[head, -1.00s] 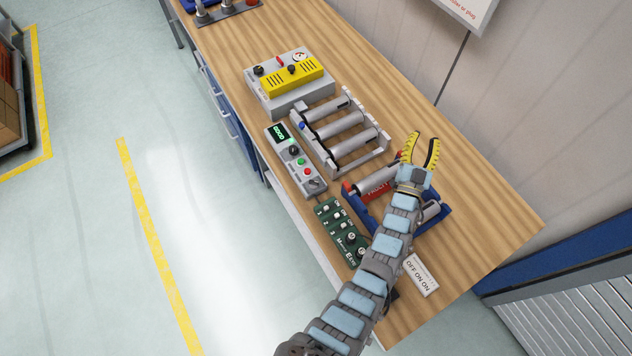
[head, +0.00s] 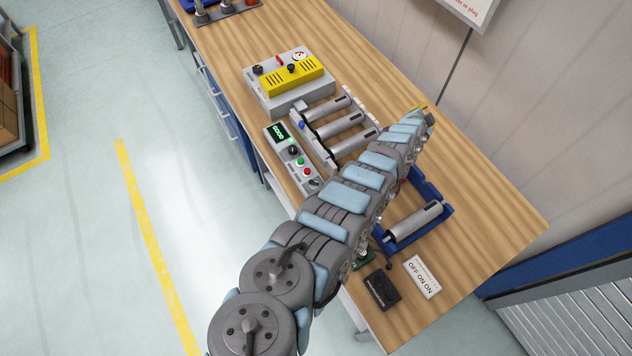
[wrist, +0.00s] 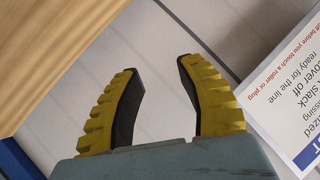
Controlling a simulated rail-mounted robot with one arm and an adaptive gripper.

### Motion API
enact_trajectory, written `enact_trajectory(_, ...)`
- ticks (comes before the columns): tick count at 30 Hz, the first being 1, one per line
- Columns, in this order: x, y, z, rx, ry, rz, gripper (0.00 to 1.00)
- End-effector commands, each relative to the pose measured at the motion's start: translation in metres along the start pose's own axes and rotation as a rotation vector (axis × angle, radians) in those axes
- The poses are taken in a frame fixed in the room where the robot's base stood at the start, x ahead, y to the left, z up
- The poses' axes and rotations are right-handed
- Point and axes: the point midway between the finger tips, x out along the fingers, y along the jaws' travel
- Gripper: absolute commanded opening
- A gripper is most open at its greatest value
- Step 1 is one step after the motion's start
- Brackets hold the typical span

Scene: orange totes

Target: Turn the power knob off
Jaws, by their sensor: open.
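A grey control box (head: 290,158) with a green lit display (head: 277,132) lies along the table's near edge. It carries a black knob (head: 293,149), a green button, a red button and a grey knob or switch (head: 314,182) at its lower end. A grey box (head: 290,95) with a yellow cover farther back also has a black knob (head: 257,70). I cannot read which knob is marked power. My gripper (head: 422,106) is over the far side of the table, mostly hidden by my arm. In the wrist view my gripper (wrist: 160,100) is open and empty, facing the wall.
A rack of grey rollers (head: 340,128) stands beside the control box. A blue tray (head: 447,212) holds a roller, partly behind my arm. A black box (head: 382,290) and a white label plate (head: 422,277) lie at the front. A wall sign (wrist: 290,90) is close to my gripper.

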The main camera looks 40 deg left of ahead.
Motion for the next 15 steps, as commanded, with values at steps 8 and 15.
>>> enact_trajectory(8, -0.023, -0.013, 0.042, 0.185, -0.163, 0.210, 0.38)
enact_trajectory(15, -0.070, -0.028, 0.094, 0.332, -0.313, 0.403, 0.38)
